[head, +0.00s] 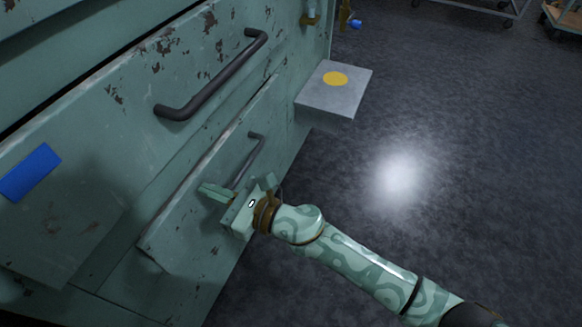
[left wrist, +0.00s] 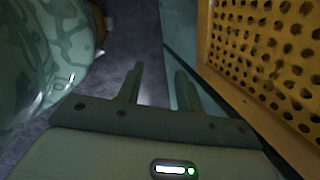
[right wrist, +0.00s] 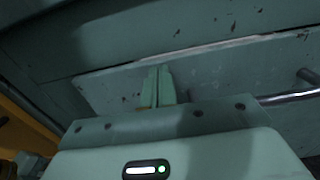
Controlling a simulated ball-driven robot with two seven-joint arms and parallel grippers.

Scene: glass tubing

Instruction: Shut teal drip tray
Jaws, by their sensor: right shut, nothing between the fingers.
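The teal drip tray (head: 172,233) shows as a low, chipped drawer front with a dark bar handle (head: 253,158). It stands out a little from the teal cabinet around it. My right gripper (head: 206,190) is shut and empty at the tray's front, below and left of the handle. In the right wrist view its closed fingertips (right wrist: 157,72) point at the tray's front panel (right wrist: 215,82); I cannot tell whether they touch. The handle (right wrist: 290,96) is at the right there. My left gripper (left wrist: 158,82) is open and empty, away from the tray.
A larger drawer front with a dark handle (head: 212,82) is above the tray. A grey block with a yellow disc (head: 335,88) juts out at the cabinet's far end. A yellow perforated panel (left wrist: 265,60) is close beside my left gripper.

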